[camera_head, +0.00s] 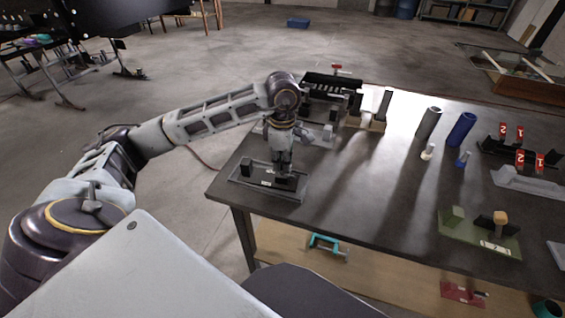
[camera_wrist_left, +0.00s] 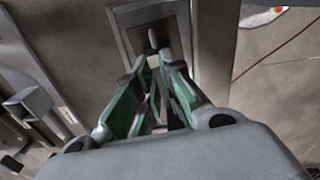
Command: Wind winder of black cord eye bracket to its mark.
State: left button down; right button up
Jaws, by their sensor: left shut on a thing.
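The black cord eye bracket (camera_head: 236,180) lies flat at the table's near left corner, with a dark upright post (camera_head: 247,166) at its left end and a small white label. My left gripper (camera_head: 284,172) points down over the bracket's right part and is shut on its winder. The fingers largely hide the winder, and I cannot make out its mark. My right gripper is out of view.
The dark table (camera_head: 355,205) has clear space right of the bracket. Behind my left gripper stand a black slotted rack (camera_head: 333,85) and a grey fixture. Grey (camera_head: 429,123) and blue (camera_head: 462,130) cylinders stand farther right. A green base (camera_head: 470,235) lies near the front edge.

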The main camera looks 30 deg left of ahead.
pick_arm(q)
jog(key=c, duration=1.5)
grip_release()
jog(key=shift+c, duration=0.2)
jog(key=shift+r, duration=0.1)
notch_tip(320, 180, up, 12)
